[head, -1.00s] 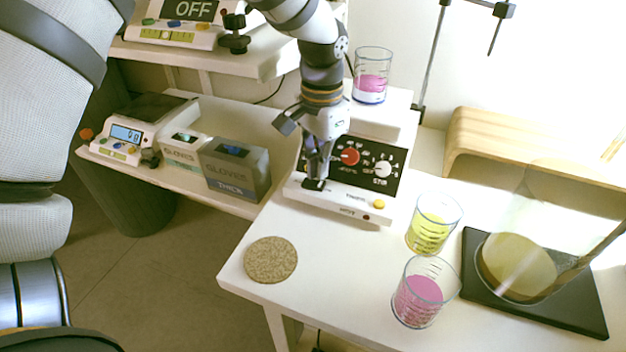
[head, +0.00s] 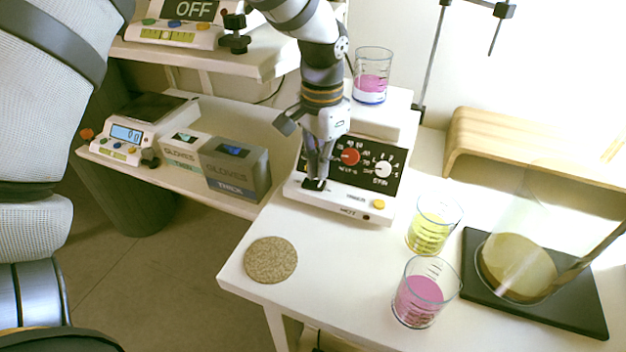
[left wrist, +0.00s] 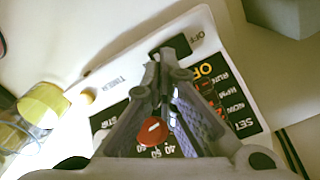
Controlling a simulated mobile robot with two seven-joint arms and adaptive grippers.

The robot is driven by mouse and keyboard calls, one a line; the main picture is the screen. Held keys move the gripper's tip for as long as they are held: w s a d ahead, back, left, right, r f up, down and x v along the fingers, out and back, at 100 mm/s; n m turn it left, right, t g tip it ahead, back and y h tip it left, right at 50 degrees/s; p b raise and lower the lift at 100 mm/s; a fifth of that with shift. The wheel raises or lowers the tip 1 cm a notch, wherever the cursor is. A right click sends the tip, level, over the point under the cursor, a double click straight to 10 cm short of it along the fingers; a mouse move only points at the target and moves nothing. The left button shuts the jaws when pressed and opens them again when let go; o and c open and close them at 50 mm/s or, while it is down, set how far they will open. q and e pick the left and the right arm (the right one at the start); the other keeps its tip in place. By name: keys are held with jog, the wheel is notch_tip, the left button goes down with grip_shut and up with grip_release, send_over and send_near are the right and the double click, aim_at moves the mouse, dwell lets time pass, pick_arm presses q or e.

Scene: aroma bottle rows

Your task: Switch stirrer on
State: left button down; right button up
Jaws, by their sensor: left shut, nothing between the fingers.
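The stirrer (head: 338,200) is a white unit with a black control panel, a red knob (head: 347,157) and a white knob (head: 383,168) marked STIR. A glass beaker (head: 370,88) with pink liquid stands on its top. My left gripper (head: 315,184) is shut and empty, pointing down at the left end of the stirrer's front ledge, at a black switch. In the left wrist view the fingertips (left wrist: 165,52) are by this switch, near a printed OFF. The display there shows orange letters, partly hidden by a finger. I cannot tell whether the fingertips touch the switch. My right gripper is out of view.
A yellow beaker (head: 431,229) and a pink beaker (head: 422,298) stand right of the stirrer. A round cork mat (head: 271,260) lies at the front left. A flask (head: 515,268) rests on a black plate. Glove boxes (head: 236,170) and a scale (head: 125,135) are on the lower left shelf.

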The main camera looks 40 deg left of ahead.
aim_at(320, 184)
pick_arm(q)
jog(key=shift+f, duration=1.3)
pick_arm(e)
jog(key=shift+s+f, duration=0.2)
pick_arm(q)
jog(key=shift+r+p, duration=1)
jog(key=shift+r, duration=2.65)
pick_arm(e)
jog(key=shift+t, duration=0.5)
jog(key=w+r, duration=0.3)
pick_arm(q)
jog(key=shift+f, duration=0.1)
